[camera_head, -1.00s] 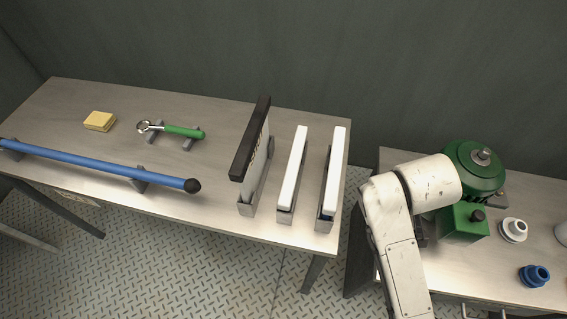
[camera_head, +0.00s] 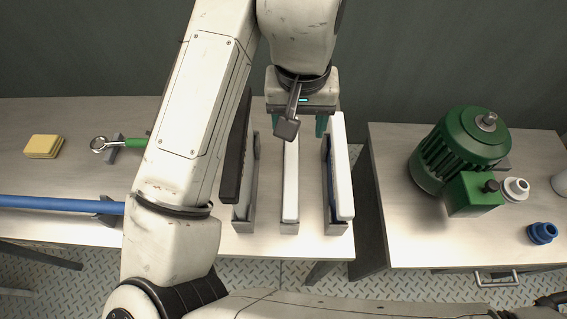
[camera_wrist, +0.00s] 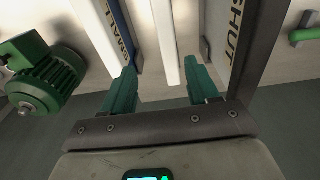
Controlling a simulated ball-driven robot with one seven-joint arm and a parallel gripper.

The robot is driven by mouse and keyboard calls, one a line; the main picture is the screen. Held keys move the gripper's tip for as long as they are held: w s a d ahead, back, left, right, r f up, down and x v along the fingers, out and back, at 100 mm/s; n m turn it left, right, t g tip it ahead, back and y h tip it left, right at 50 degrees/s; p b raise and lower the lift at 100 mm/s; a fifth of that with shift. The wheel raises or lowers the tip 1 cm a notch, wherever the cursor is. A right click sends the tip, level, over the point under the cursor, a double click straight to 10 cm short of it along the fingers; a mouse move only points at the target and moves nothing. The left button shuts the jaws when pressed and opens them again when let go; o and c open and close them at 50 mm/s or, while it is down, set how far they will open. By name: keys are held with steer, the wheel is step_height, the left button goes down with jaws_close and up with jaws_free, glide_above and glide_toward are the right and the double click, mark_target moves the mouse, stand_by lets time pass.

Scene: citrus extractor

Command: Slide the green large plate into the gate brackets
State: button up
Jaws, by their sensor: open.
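Three upright plates stand in grey holders on the left table. The middle plate (camera_head: 291,180) shows only its white top edge, so I cannot tell whether its face is green. It also shows in the wrist view (camera_wrist: 164,38). My gripper (camera_head: 298,126) is open above the far end of the middle plate. In the wrist view my gripper (camera_wrist: 162,88) has one teal finger on each side of this plate's line, apart from it. No plate with a visible green face shows, and I cannot make out the gate brackets.
A blue-faced plate marked SMALL (camera_wrist: 120,28) stands on one side, with a white edge (camera_head: 341,165). A black-edged plate marked SHUT (camera_head: 236,150) stands on the other. A green motor (camera_head: 460,150) sits on the right table, across a gap.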

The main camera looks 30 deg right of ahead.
mark_target(291, 161)
steer(key=shift+s+a+f+g+y, duration=0.1)
steer(key=shift+a+f+g+y, duration=0.1)
steer(key=shift+a, duration=0.4)
steer(key=shift+a+f+g+y, duration=0.1)
steer(key=shift+a+y, duration=0.1)
steer(key=shift+a, duration=0.35)
step_height(291, 161, down, 5)
steer(key=shift+d+f, duration=0.2)
steer(key=shift+f, duration=1.15)
steer(key=shift+d+f, duration=0.2)
steer(key=shift+f, duration=1.15)
jaws_close()
